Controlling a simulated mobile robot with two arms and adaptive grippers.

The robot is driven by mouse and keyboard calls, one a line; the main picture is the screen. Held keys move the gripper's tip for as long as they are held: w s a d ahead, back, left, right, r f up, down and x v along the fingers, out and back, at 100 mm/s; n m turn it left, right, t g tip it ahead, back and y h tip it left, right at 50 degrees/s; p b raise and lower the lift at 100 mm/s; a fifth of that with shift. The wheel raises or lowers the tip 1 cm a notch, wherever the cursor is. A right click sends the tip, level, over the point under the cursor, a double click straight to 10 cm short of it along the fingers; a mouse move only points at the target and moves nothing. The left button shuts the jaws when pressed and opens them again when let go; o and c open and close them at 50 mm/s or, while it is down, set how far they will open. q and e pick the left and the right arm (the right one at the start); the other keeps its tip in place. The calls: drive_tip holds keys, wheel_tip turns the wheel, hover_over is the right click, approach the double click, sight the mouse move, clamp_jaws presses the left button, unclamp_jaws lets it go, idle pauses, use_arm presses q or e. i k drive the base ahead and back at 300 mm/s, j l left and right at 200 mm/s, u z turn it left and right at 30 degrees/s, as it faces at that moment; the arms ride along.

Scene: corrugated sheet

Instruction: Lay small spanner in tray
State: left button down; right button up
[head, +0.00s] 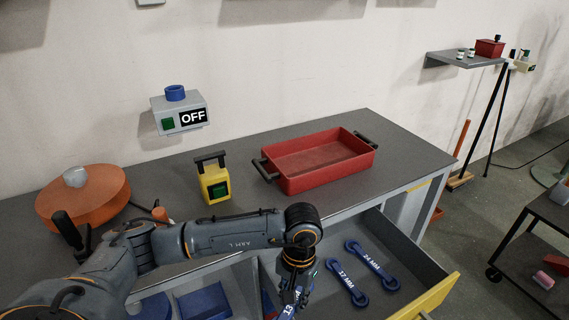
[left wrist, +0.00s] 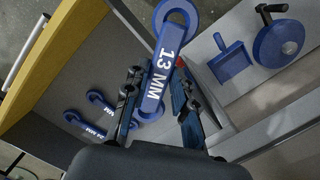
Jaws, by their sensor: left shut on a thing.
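The small blue spanner marked 13 MM (left wrist: 163,68) is between the fingers of my left gripper (left wrist: 160,108) in the left wrist view. In the head view the left gripper (head: 292,292) is over the open drawer, shut on this spanner, which shows only partly at the bottom edge. The red tray (head: 328,176) with two black handles stands empty on the grey bench, behind and above the gripper. Two more blue spanners, 17 MM (head: 347,284) and 24 MM (head: 372,265), lie in the drawer. My right gripper is not in view.
The open drawer (head: 437,297) has a yellow front. On the bench (head: 250,160) stand a yellow box with a handle (head: 214,184) left of the tray and an orange round thing (head: 84,196) farther left. A wall box reading OFF (head: 180,113) hangs above.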

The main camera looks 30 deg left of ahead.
sight(313, 160)
drive_tip(key=i+l+u, duration=0.2)
drive_tip(key=u, duration=0.15)
drive_tip(key=i+l+u, duration=0.15)
drive_tip(key=l+u, duration=0.2)
drive_tip(key=i+l+u, duration=0.1)
drive_tip(key=l+u, duration=0.55)
drive_tip(key=l, duration=0.15)
drive_tip(key=i+l, duration=0.1)
drive_tip(key=l, duration=0.8)
drive_tip(key=i+l+u, duration=0.1)
drive_tip(key=l, duration=0.8)
